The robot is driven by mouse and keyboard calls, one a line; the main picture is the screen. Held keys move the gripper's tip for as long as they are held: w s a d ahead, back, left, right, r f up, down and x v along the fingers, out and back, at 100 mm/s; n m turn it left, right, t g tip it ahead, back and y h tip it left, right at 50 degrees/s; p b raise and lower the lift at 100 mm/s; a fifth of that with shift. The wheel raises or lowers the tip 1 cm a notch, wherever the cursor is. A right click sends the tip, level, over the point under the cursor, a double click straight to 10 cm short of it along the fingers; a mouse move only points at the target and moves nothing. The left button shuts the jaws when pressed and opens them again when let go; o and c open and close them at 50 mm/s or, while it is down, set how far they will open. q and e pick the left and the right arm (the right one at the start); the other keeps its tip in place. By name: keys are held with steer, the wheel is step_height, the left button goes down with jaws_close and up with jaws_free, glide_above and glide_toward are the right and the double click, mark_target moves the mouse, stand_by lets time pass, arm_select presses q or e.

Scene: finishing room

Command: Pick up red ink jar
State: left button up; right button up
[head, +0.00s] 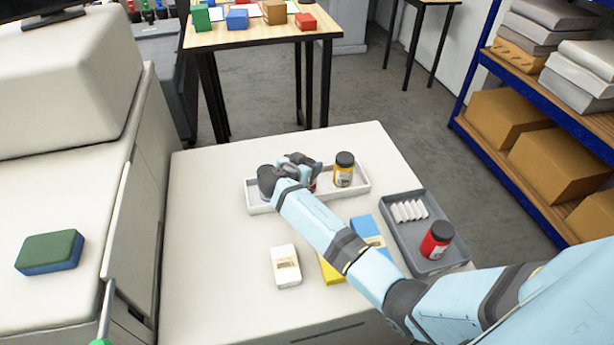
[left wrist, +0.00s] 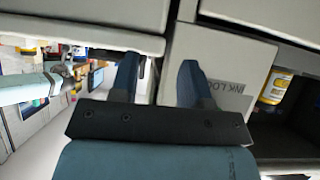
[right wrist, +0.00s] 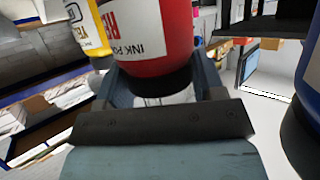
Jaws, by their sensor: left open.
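A red ink jar (right wrist: 155,30) with a black cap fills the middle of the right wrist view, upside down in the picture. My right gripper (right wrist: 163,80) has a finger on either side of its cap and appears shut on it. In the head view my right gripper (head: 300,165) is over the white tray (head: 258,207) and mostly hides this jar. Another red jar (head: 435,241) with a black cap stands in the grey tray (head: 412,262). My left gripper (left wrist: 160,75) is open and empty, seen only in the left wrist view.
A yellow jar (head: 344,170) stands in the white tray, right of the gripper. A dark jar (head: 267,180) is close on its left. A white box (head: 285,267), a blue box (head: 368,236) and a partly hidden yellow box (head: 331,270) lie nearer. The worktop's left side is clear.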

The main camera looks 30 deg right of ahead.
steer(key=c, duration=0.8)
